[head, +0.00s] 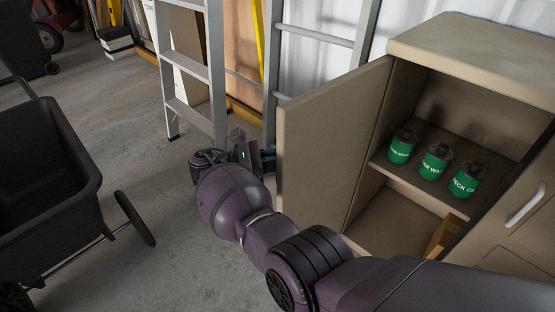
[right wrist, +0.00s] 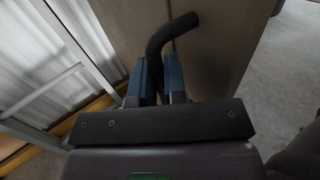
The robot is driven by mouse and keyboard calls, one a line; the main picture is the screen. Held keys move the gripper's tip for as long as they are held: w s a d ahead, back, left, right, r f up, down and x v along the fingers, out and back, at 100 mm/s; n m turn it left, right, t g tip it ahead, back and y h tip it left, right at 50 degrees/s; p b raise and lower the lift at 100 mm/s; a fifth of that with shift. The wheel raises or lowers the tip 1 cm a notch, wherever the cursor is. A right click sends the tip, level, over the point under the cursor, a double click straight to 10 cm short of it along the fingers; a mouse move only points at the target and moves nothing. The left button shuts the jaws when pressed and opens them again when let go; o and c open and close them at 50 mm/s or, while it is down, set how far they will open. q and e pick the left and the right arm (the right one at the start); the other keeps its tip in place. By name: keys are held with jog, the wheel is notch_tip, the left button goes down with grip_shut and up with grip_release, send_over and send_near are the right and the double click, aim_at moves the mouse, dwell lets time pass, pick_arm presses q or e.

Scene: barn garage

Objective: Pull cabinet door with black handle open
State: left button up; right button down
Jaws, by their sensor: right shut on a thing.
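The tan cabinet door (head: 325,145) stands wide open, swung out to the left of the cabinet (head: 480,48). My right arm reaches around the door's free edge, and my right gripper (head: 264,160) is at the door's outer side. In the right wrist view, my right gripper (right wrist: 159,75) has its blue fingers shut on the bent black handle (right wrist: 172,33), which is fixed to the door panel (right wrist: 225,45). The handle is hidden behind the door in the head view. My left gripper is not in view.
Several green cans (head: 436,162) stand on the cabinet's inner shelf. A neighbouring door has a light handle (head: 527,204). A ladder (head: 190,118) leans close behind my right gripper. A black cart (head: 45,180) stands left, with bare floor (head: 170,215) between.

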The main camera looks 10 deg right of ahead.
jog(key=shift+d, duration=0.15)
jog(key=c, duration=1.2)
grip_release()
jog(key=shift+f, duration=0.1)
